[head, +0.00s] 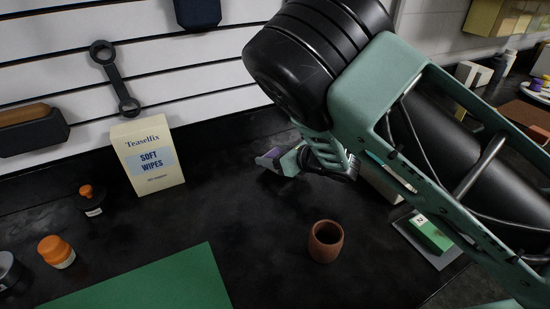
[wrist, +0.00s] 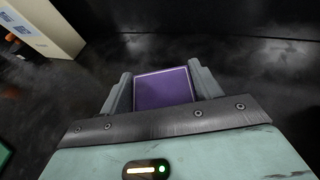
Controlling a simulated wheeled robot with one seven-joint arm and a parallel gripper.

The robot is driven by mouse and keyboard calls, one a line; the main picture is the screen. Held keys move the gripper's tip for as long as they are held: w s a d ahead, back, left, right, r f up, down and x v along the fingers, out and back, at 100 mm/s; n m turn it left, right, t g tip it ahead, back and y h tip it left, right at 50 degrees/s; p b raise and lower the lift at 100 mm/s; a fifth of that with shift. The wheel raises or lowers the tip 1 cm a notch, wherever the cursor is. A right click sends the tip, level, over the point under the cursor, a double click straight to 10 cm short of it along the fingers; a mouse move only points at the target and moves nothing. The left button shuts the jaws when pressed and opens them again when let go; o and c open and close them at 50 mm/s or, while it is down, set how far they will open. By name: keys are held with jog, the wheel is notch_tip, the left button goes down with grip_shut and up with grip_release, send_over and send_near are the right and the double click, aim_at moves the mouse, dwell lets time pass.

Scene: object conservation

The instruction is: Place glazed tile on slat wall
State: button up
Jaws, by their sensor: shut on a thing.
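The glazed tile (wrist: 164,88) is a purple square with a pale edge. My gripper (wrist: 163,92) is shut on it, one finger on each side, in the wrist view. In the head view my gripper (head: 283,160) holds the tile (head: 268,159) above the black counter, with part of the tile hidden by the fingers. The slat wall (head: 200,75), white with dark grooves, stands behind, to the upper left of the gripper. The tile is apart from it.
A Teaselfix soft wipes box (head: 147,155) stands at the wall's foot. A wrench (head: 114,78), a dark holder (head: 33,131) and a dark blue item (head: 197,12) are on the wall. A terracotta cup (head: 325,241), a green mat (head: 150,285) and orange-capped bottles (head: 56,252) are on the counter.

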jog(key=shift+f, duration=0.85)
jog(key=shift+f, duration=0.2)
jog(key=o, duration=1.1)
jog(key=shift+r, duration=0.1)
jog(key=shift+r, duration=0.1)
jog(key=b+v, duration=0.2)
jog(key=v, duration=1)
